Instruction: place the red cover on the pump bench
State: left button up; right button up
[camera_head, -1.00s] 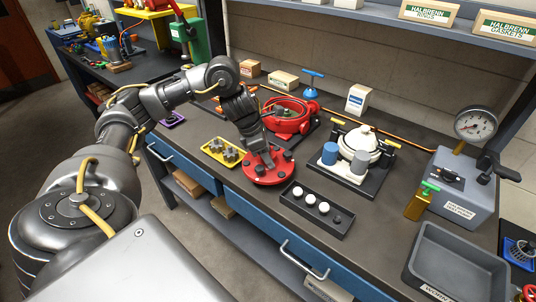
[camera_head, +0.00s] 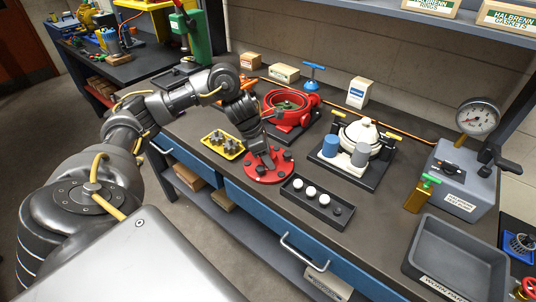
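The red cover (camera_head: 254,175) is a round flat disc with several dark knobs around its rim. It appears to lie flat on the dark bench (camera_head: 382,236) near the front edge, between a yellow tray and a black tray. My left gripper (camera_head: 268,163) points down at the middle of the cover, its fingertips touching or very close to it. Whether the fingers are closed on a part of the cover is hidden by the gripper itself. A red pump body (camera_head: 291,122) with an open top stands behind the cover. My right gripper is not in view.
A yellow tray (camera_head: 229,152) with metal parts is left of the cover. A black tray (camera_head: 327,218) with white caps is to its right. A white pump (camera_head: 357,132) on a black base, a grey bin (camera_head: 456,257) and a gauge box (camera_head: 462,182) stand farther right.

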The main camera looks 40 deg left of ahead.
pick_arm(q)
jog(key=shift+o, duration=1.4)
jog(key=shift+r, duration=0.2)
jog(key=p+v, duration=0.2)
jog(key=v, duration=1)
jog(key=shift+f, duration=0.1)
